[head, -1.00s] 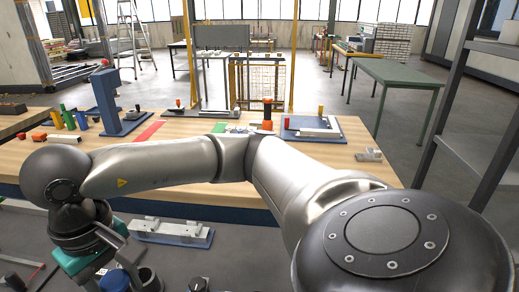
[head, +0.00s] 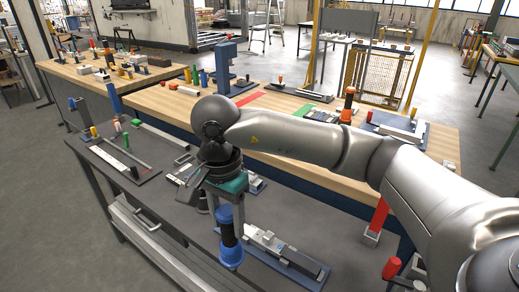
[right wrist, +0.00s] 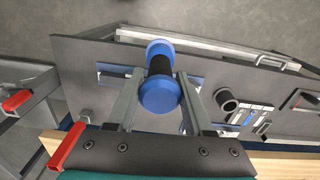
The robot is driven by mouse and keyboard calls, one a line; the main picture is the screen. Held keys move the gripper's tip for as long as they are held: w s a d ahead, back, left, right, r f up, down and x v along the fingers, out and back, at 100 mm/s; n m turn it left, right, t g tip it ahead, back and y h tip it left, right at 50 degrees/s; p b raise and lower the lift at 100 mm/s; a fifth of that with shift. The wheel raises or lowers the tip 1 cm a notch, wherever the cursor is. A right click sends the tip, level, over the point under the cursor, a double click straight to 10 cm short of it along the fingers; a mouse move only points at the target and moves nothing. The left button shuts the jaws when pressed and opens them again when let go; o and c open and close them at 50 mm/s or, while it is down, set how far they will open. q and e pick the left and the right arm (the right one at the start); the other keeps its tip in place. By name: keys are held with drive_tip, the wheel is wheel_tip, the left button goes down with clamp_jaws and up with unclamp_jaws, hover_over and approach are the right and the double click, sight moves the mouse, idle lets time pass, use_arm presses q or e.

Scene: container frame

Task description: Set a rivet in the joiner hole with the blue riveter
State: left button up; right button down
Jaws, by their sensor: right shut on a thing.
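My right gripper (head: 228,205) hangs from the arm that comes in from the right and is shut on the blue riveter (head: 231,251). The riveter has blue ends and a black middle, and hangs above the dark workbench. In the right wrist view, the riveter (right wrist: 160,97) sits between the two grey fingers of the gripper (right wrist: 161,68). A silver profile assembly on a blue base (head: 268,244) lies right of the riveter; I cannot tell whether it holds the joiner hole. No rivet can be made out. My left gripper is not in view.
The dark bench (head: 130,198) has a rack with coloured pegs (head: 122,140) at its left end and a railed front edge. Behind it, a wooden table (head: 185,104) carries a blue press (head: 226,72) and coloured parts. Grey floor is free on the left.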

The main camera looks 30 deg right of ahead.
use_arm(q)
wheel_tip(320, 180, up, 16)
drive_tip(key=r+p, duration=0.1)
drive_tip(key=p, duration=1.5)
use_arm(e)
drive_tip(key=w+d+r+n, duration=0.35)
drive_tip(key=d+n, duration=0.25)
drive_tip(key=n, duration=1)
drive_tip(key=w+d+r+n, duration=0.2)
drive_tip(key=w+d+n, duration=0.25)
drive_tip(key=n, duration=1.05)
use_arm(q)
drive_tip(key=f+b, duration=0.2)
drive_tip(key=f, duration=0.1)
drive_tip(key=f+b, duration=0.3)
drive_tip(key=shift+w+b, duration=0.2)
drive_tip(key=shift+b, duration=0.15)
use_arm(e)
wheel_tip(320, 180, down, 7)
drive_tip(key=shift+s+d, duration=0.3)
drive_tip(key=shift+s, duration=0.1)
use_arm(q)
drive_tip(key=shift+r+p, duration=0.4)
